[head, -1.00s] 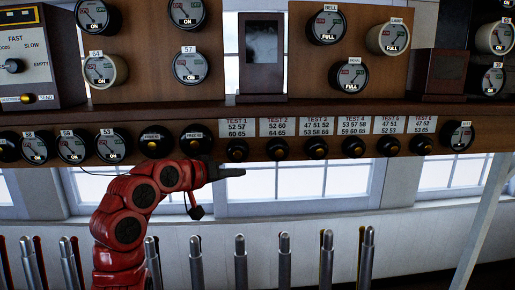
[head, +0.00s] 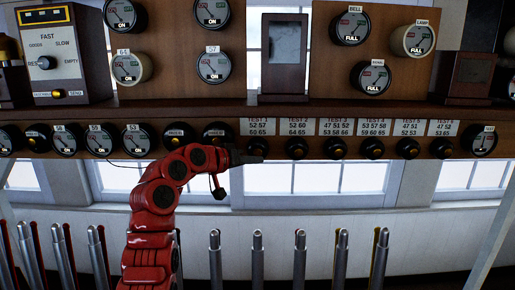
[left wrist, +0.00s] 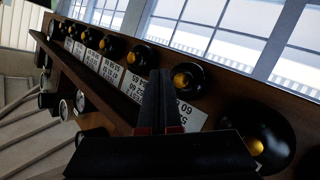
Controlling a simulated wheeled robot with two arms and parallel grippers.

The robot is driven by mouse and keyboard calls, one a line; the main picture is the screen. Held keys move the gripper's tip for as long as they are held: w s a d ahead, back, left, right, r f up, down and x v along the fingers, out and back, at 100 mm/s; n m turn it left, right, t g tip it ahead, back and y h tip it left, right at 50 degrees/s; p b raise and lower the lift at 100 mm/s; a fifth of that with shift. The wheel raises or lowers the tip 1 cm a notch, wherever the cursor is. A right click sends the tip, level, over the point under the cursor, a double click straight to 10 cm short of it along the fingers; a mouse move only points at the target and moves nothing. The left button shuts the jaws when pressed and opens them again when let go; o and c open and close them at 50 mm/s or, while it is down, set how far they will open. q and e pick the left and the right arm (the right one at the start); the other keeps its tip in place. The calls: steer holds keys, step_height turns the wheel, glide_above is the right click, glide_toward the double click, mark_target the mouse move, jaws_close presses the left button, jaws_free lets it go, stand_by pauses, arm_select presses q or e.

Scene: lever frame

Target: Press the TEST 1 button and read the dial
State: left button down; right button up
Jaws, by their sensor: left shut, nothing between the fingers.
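The TEST 1 label (head: 257,127) is on the wooden rail, with the black TEST 1 button (head: 257,146) under it. In the left wrist view the TEST 1 button (left wrist: 188,78) shows a yellow centre beside its white label. My left gripper (head: 260,159) is shut and empty, just below and in front of this button in the head view. In the left wrist view its dark fingers (left wrist: 160,95) point at the rail close by the button and label; contact cannot be told. A dial (head: 483,140) is at the rail's right end; its reading is too small to tell. My right gripper is not in view.
Several more test buttons, such as TEST 2 (head: 297,147), run to the right. A black round knob (head: 217,135) is to the left, and looms close in the left wrist view (left wrist: 258,140). Upright metal levers (head: 300,255) stand below. Dials and boxes sit on the shelf above.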

mark_target(258, 153)
arm_select(q)
steer(key=shift+w, duration=1.25)
steer(key=shift+w, duration=0.2)
stand_by(1.1)
steer(key=shift+w, duration=0.3)
